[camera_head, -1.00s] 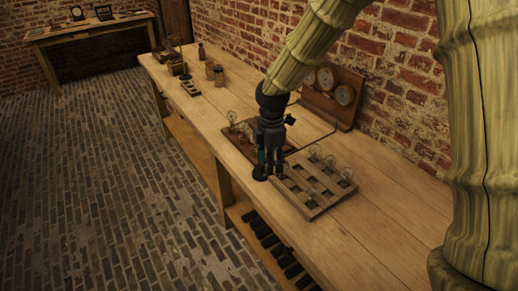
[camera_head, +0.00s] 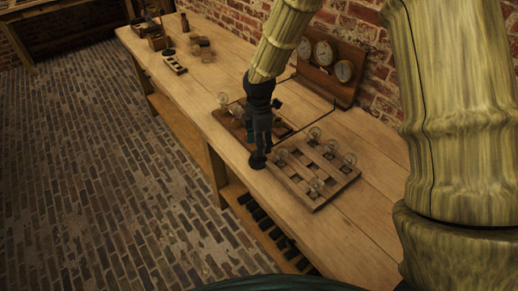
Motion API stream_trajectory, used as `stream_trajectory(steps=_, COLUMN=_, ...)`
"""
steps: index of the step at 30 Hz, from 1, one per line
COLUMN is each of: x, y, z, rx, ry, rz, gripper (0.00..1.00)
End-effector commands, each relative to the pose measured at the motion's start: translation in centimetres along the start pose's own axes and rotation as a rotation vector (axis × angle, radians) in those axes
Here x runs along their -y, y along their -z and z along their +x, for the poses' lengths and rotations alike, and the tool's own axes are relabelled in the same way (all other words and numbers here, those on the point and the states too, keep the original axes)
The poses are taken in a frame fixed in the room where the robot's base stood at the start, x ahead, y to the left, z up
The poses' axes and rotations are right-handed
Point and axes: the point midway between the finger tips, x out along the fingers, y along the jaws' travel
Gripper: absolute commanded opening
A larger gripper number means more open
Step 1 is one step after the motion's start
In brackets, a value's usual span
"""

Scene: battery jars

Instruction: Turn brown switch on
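My gripper (camera_head: 259,138) points down over the workbench, at the near left corner of a wooden slatted rack with bulbs. Its fingers are dark and small, so I cannot tell whether they are open or shut. A small round black piece (camera_head: 257,161) is right at the fingertips, on or just above the bench. A brown wooden board (camera_head: 281,129) with a glass bulb (camera_head: 223,100) lies behind my gripper and is partly hidden by it. I cannot make out a brown switch clearly; it may be hidden behind my gripper.
The slatted rack (camera_head: 318,193) with several bulbs stands right of my gripper. A panel with three round dials (camera_head: 325,52) leans by the brick wall, with a thin dark rod before it. Jars (camera_head: 200,48) and a block with holes (camera_head: 175,65) stand farther left. The bench front is clear.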

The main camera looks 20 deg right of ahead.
Motion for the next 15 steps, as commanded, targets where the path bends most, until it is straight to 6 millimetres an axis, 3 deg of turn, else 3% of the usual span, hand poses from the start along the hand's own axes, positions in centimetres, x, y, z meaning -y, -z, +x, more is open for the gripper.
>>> stream_trajectory(steps=4, x=-0.1, y=0.1, z=2.1, rx=0.0, ry=0.005, rz=-0.001, gripper=0.47)
stream_trajectory(steps=15, x=-0.2, y=0.2, z=4.3, rx=-0.001, ry=0.003, rz=-0.003, gripper=0.47)
